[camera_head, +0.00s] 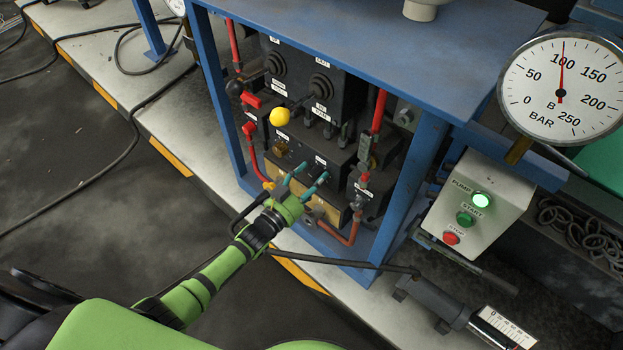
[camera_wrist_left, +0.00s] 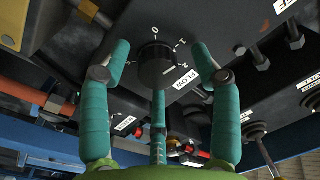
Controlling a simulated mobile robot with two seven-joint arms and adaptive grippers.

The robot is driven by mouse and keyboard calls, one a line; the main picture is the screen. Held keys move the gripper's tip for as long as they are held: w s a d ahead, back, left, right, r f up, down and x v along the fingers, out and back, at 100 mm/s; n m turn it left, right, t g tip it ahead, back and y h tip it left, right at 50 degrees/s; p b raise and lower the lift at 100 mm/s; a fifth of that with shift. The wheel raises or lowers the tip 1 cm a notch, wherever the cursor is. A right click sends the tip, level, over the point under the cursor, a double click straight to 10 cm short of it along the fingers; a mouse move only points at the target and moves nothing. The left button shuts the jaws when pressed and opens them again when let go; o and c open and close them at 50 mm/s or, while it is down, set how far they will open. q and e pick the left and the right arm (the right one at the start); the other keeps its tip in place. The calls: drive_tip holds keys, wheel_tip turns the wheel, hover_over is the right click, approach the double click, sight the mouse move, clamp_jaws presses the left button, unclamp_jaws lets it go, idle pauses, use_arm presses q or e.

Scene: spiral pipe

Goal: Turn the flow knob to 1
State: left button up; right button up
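The flow knob (camera_wrist_left: 157,65) is a round black knob on a dark panel in the left wrist view. The scale marks 0, 1 and 2 run around it, and a white FLOW label (camera_wrist_left: 174,83) sits beside it. My left gripper (camera_wrist_left: 160,52) has teal fingers, spread open on both sides of the knob, with a third finger below; contact is not clear. In the head view the left gripper (camera_head: 311,173) is at the lower front of the dark valve block, where the knob is hidden or too small. My right gripper is not in view.
A blue frame (camera_head: 399,195) encloses the valve block, with red pipes and a yellow ball knob (camera_head: 280,117) near my arm. A pressure gauge (camera_head: 562,85) reads about 100 bar. The pump box (camera_head: 475,205) has a lit green light. Hoses lie across the floor.

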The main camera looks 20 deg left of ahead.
use_arm(q)
drive_tip(key=shift+s, duration=0.1)
drive_tip(key=shift+s+a+f, duration=0.1)
drive_tip(key=shift+s+f, duration=0.05)
drive_tip(key=shift+s, duration=0.2)
drive_tip(key=v, duration=1.1)
drive_tip(key=shift+a, duration=0.2)
